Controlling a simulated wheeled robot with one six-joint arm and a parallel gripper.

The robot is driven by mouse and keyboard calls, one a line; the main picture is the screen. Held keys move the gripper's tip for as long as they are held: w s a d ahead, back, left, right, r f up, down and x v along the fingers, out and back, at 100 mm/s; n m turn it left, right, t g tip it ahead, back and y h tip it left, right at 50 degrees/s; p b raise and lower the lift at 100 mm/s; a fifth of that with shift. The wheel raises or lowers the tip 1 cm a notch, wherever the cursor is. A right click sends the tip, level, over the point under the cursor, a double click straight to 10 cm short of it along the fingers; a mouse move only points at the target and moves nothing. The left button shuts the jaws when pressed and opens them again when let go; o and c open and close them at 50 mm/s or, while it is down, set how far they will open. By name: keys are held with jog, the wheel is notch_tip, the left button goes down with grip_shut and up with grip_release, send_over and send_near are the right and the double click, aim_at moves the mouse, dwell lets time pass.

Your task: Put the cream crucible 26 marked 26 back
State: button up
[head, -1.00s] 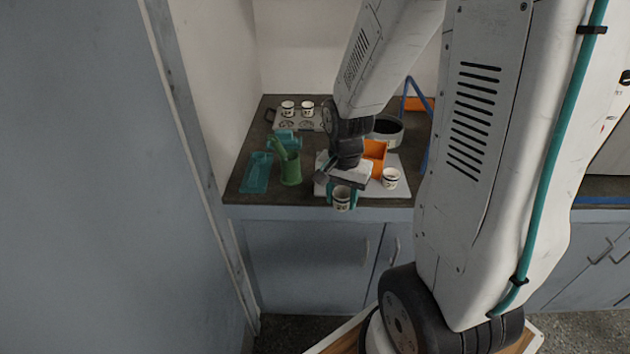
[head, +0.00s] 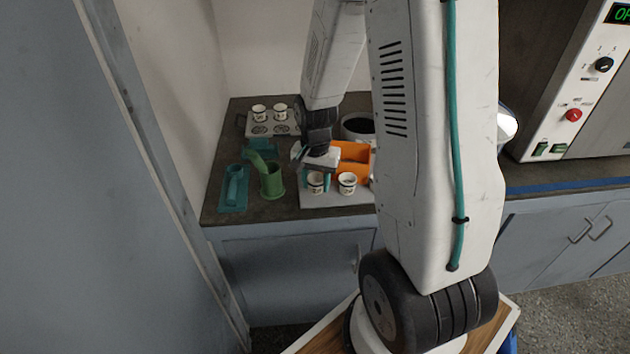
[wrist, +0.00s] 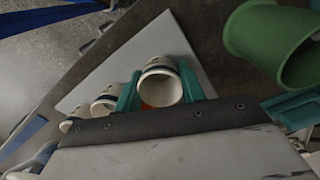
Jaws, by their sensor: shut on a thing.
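My gripper (head: 316,184) is shut on a cream crucible (head: 316,181) with a dark band. In the wrist view the crucible (wrist: 160,84) is between the teal fingers, its open mouth facing the camera; its number cannot be read. It is over or on the pale board (head: 338,199); I cannot tell whether it touches. A similar crucible (head: 347,183) stands just to its right on the board. A grey rack (head: 289,128) at the back left holds two like crucibles, one left (head: 259,113) and one right (head: 280,112), behind empty round seats.
A green cup (head: 271,182) and teal tray (head: 233,189) stand left of my gripper. An orange bin (head: 352,160) and a round pan (head: 357,127) are behind it. A wall bounds the counter at left. The wrist view shows another crucible (wrist: 70,124) farther left.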

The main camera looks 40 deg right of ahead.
jog(key=shift+f, duration=0.25)
jog(key=shift+f, duration=0.1)
jog(key=o, duration=1)
jog(key=shift+c, duration=0.2)
notch_tip(320, 180, up, 12)
jog(key=s+a+r+n, duration=0.5)
jog(key=s+a+r, duration=0.1)
jog(key=s, duration=0.3)
jog(key=s+a+r+n+t, duration=0.1)
jog(key=s+a+r+n, duration=0.5)
jog(key=s, duration=0.4)
jog(key=shift+s+a+r, duration=0.3)
jog(key=shift+a+r, duration=0.4)
jog(key=shift+a, duration=0.55)
